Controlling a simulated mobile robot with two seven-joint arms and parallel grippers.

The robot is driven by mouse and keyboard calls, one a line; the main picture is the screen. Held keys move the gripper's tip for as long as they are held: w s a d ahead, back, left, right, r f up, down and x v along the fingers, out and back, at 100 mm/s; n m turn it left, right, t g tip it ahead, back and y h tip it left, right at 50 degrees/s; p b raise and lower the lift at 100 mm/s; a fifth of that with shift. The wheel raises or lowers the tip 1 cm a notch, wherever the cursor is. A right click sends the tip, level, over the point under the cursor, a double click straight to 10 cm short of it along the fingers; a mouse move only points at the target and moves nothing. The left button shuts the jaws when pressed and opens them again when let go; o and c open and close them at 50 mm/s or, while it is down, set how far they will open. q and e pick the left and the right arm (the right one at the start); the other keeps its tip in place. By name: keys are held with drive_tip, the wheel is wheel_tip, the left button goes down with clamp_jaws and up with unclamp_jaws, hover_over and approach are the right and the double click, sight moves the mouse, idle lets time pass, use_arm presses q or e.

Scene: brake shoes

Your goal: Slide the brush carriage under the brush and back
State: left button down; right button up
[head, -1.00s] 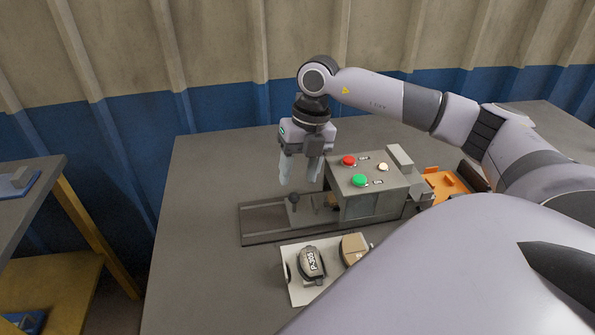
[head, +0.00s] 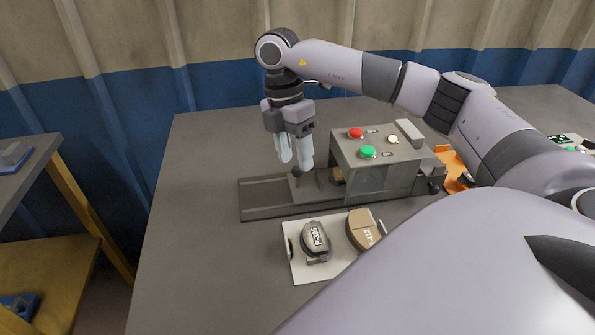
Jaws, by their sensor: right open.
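The brush carriage (head: 306,190) sits on a long grey rail (head: 262,199), just left of the grey machine housing (head: 372,180). A small dark knob (head: 297,174) stands up from the carriage. A brush is partly visible in the shaded opening (head: 338,176) at the housing's left side; most of it is hidden. My right gripper (head: 294,166) points down with its two pale fingers apart, directly above or around the knob; I cannot tell whether they touch it. My left gripper is not in view.
The housing top carries a red button (head: 355,132) and a green button (head: 368,152). A white tray (head: 306,271) with two brake shoes (head: 315,240) lies in front of the rail. An orange fixture (head: 452,165) stands at right. The table's left side is clear.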

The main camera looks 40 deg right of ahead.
sight(298, 169)
drive_tip(key=shift+s+f, duration=0.25)
drive_tip(key=shift+f, duration=0.9)
drive_tip(key=shift+s+f, duration=0.2)
drive_tip(key=shift+f, duration=0.9)
clamp_jaws()
drive_tip(key=shift+s+d, duration=0.4)
drive_tip(key=shift+d, duration=0.3)
drive_tip(key=shift+s+d, duration=0.4)
drive_tip(key=shift+d, duration=0.25)
drive_tip(key=shift+s+d, duration=0.4)
drive_tip(key=shift+d, duration=0.3)
unclamp_jaws()
drive_tip(key=shift+d, duration=0.15)
drive_tip(key=shift+r, duration=0.1)
drive_tip(key=shift+w+r, duration=0.1)
drive_tip(key=shift+r, duration=0.25)
wheel_tip(298, 169, up, 6)
drive_tip(key=w, duration=0.1)
drive_tip(key=shift+p, duration=0.45)
